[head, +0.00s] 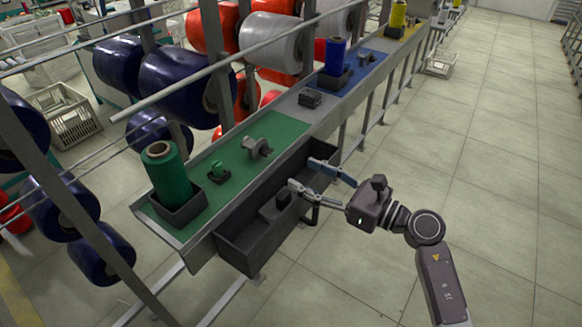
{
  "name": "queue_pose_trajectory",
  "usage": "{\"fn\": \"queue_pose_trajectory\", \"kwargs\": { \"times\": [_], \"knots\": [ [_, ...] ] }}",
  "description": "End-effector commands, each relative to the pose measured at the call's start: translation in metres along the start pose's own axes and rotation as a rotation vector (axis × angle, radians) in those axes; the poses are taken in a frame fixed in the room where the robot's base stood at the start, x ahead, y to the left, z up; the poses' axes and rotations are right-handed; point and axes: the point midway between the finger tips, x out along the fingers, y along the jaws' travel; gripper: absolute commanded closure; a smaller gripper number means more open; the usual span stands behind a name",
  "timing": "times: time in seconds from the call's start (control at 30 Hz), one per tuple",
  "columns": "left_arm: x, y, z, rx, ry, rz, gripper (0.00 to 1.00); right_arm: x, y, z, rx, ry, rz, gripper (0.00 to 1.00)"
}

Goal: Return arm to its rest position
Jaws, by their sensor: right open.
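My right gripper (311,176) is open, with its two fingers apart and nothing between them. It is above the right rim of a dark grey trough (237,251) that hangs along the front of the workbench. My right arm reaches in from the lower right. My left gripper does not show. A small dark block (283,200) is in the trough near the fingers.
Farther along the bench are a dark block (310,98), a blue cone (336,56) on a blue mat and a yellow cone (398,14). A rack with large blue, red and white spools (274,42) stands at the left. The tiled floor (480,140) at right is clear.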

Motion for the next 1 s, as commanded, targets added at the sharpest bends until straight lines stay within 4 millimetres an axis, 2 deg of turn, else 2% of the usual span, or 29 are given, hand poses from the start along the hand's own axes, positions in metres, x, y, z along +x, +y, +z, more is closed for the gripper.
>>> {"fn": "queue_pose_trajectory", "kwargs": {
  "times": [0.1, 0.27, 0.53, 0.63, 0.73, 0.83, 0.9, 1.0],
  "knots": [
    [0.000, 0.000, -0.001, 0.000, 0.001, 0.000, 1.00, -0.024, 0.000, -0.001, 0.000, 0.003, 0.000, 0.49],
    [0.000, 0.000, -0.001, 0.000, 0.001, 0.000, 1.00, -0.044, 0.000, -0.001, 0.000, 0.002, -0.001, 0.49],
    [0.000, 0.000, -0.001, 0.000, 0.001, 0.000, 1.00, -0.052, 0.000, 0.002, 0.009, -0.009, -0.005, 0.49],
    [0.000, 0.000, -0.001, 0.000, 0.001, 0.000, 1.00, -0.053, -0.004, 0.015, 0.069, -0.065, -0.044, 0.49],
    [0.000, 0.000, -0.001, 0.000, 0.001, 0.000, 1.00, -0.059, -0.015, 0.040, 0.215, -0.189, -0.129, 0.49],
    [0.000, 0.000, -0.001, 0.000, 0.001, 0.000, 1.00, -0.076, -0.035, 0.066, 0.439, -0.357, -0.243, 0.49],
    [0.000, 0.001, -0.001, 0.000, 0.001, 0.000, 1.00, -0.095, -0.052, 0.076, 0.619, -0.477, -0.327, 0.49],
    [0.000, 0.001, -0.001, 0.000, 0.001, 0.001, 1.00, -0.126, -0.076, 0.075, 0.885, -0.637, -0.447, 0.49]
  ]
}}
